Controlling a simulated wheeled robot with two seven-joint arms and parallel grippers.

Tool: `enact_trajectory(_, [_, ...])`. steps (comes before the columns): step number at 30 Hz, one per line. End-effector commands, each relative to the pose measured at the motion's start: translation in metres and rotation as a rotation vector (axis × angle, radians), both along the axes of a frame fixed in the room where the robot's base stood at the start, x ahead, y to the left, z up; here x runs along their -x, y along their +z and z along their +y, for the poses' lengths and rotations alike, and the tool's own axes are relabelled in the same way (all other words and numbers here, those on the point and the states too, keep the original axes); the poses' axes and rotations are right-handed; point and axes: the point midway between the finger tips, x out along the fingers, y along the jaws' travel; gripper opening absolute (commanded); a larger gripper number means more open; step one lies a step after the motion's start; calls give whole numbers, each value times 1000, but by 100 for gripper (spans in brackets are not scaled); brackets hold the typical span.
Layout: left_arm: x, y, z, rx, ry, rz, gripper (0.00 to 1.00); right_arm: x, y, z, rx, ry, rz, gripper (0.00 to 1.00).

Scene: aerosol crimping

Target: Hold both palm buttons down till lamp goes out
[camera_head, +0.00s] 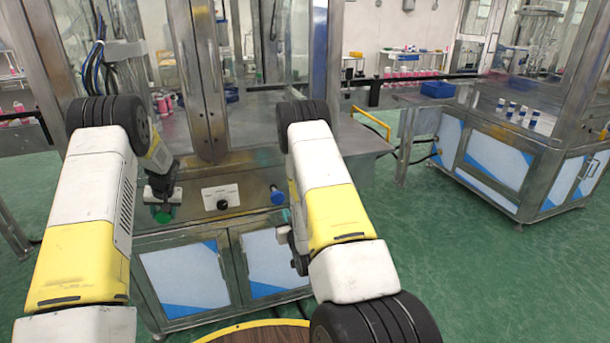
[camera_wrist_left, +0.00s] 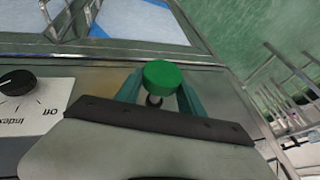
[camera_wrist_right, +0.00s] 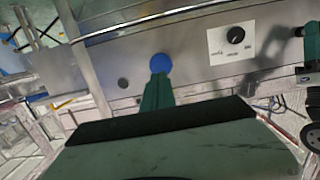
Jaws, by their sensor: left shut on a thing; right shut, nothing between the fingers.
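The green palm button (camera_head: 163,215) is on the left of the machine's front panel. In the left wrist view the green button (camera_wrist_left: 161,75) sits between the fingers of my left gripper (camera_wrist_left: 159,92), which is shut on it. The blue palm button (camera_head: 278,197) is on the right of the same panel. In the right wrist view my right gripper (camera_wrist_right: 158,90) is shut and empty, its tips lined up just in front of the blue button (camera_wrist_right: 161,63). I cannot tell whether they touch it. I cannot make out a lit lamp.
A white plate (camera_head: 220,193) with a black knob is between the buttons. Steel cabinet doors (camera_head: 184,280) are below. A second machine (camera_head: 500,150) stands at the right, with open green floor before it.

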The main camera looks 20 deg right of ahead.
Motion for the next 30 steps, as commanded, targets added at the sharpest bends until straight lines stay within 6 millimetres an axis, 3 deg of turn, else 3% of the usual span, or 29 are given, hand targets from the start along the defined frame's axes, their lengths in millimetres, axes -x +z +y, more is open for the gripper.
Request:
enact_trajectory(4, [-1, 1, 2, -2, 0, -3, 5, 12, 1, 0, -1, 1, 1, 0])
enact_trajectory(11, [-1, 0, 2, -2, 0, -1, 5, 14, 2, 0, 0, 1, 1, 0])
enact_trajectory(12, [0, 0, 2, -2, 0, -1, 51, 13, 2, 0, 0, 1, 1, 0])
enact_trajectory(15, [0, 0, 2, -2, 1, 0, 71, 13, 2, 0, 0, 1, 1, 0])
enact_trajectory(25, [1, 1, 0, 0, 0, 1, 71, 13, 2, 0, 0, 1, 1, 0])
enact_trajectory(30, [7, 18, -5, 0, -1, -1, 71, 13, 2, 0, 0, 1, 1, 0])
